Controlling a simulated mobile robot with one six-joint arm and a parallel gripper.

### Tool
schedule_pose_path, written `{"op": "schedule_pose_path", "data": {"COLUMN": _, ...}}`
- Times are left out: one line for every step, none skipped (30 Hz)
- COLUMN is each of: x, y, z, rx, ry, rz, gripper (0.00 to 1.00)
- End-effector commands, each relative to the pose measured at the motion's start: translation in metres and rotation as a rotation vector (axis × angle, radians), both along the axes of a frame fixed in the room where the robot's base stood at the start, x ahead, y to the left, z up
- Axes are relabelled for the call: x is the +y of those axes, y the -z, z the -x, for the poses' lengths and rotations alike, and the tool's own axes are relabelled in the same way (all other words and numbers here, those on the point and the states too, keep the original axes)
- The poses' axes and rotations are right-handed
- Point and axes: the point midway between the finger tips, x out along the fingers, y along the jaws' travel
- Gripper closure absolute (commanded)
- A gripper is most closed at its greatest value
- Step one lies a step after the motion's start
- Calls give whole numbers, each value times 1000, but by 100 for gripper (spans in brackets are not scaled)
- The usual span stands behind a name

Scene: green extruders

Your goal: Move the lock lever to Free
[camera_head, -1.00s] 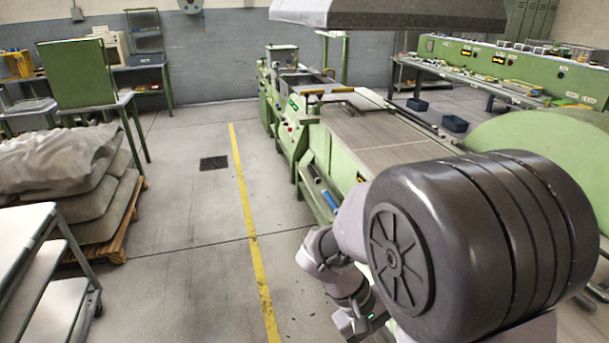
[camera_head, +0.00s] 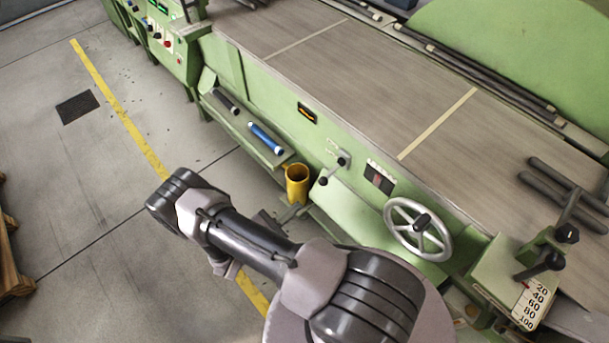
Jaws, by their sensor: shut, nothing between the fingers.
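A small lever (camera_head: 333,170) with dark knobs sits on the green machine's front panel, right of a yellow cup. Small marks beside it are too small to read, so I cannot confirm that it is the lock lever or tell its setting. Another lever with a black knob (camera_head: 543,266) stands at the lower right, by a scale marked 20 to 100. My gripper (camera_head: 293,215) seems to show only in part, beyond my arm and just below the cup. It looks shut and empty, left of and apart from both levers. My arm hides the rest of it.
A spoked handwheel (camera_head: 418,229) sticks out of the machine front between the two levers. The yellow cup (camera_head: 297,184) stands at the end of a low shelf (camera_head: 243,128) holding blue and dark cylinders. Open floor with a yellow line (camera_head: 120,118) lies left.

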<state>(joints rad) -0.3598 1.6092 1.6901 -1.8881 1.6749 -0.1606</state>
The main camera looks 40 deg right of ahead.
Motion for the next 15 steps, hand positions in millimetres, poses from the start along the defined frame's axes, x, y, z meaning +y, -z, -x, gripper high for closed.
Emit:
{"op": "schedule_pose_path", "data": {"x": 0, "y": 0, "z": 0, "rx": 0, "ry": 1, "rz": 0, "gripper": 100}}
{"op": "schedule_pose_path", "data": {"x": 0, "y": 0, "z": 0, "rx": -1, "ry": 1, "rz": 0, "gripper": 100}}
{"op": "schedule_pose_path", "data": {"x": 0, "y": 0, "z": 0, "rx": -1, "ry": 1, "rz": 0, "gripper": 100}}
{"op": "schedule_pose_path", "data": {"x": 0, "y": 0, "z": 0, "rx": -1, "ry": 2, "rz": 0, "gripper": 100}}
{"op": "schedule_pose_path", "data": {"x": 0, "y": 0, "z": 0, "rx": -1, "ry": 2, "rz": 0, "gripper": 100}}
{"op": "schedule_pose_path", "data": {"x": -1, "y": 0, "z": 0, "rx": 0, "ry": 3, "rz": -1, "gripper": 100}}
{"op": "schedule_pose_path", "data": {"x": -3, "y": 0, "z": 0, "rx": 0, "ry": 3, "rz": -1, "gripper": 100}}
{"op": "schedule_pose_path", "data": {"x": -5, "y": 1, "z": 0, "rx": -1, "ry": 5, "rz": -1, "gripper": 100}}
{"op": "schedule_pose_path", "data": {"x": -10, "y": 2, "z": -1, "rx": -1, "ry": 6, "rz": -1, "gripper": 100}}
{"op": "schedule_pose_path", "data": {"x": -14, "y": 3, "z": -2, "rx": -1, "ry": 6, "rz": -1, "gripper": 100}}
{"op": "schedule_pose_path", "data": {"x": -20, "y": 4, "z": -2, "rx": -1, "ry": 8, "rz": -1, "gripper": 100}}
{"op": "schedule_pose_path", "data": {"x": -28, "y": 6, "z": -3, "rx": -1, "ry": 8, "rz": -2, "gripper": 100}}
{"op": "schedule_pose_path", "data": {"x": -34, "y": 7, "z": -4, "rx": -1, "ry": 8, "rz": -2, "gripper": 100}}
{"op": "schedule_pose_path", "data": {"x": -41, "y": 8, "z": -5, "rx": 0, "ry": 9, "rz": -2, "gripper": 100}}
{"op": "schedule_pose_path", "data": {"x": -50, "y": 9, "z": -6, "rx": 0, "ry": 9, "rz": -2, "gripper": 100}}
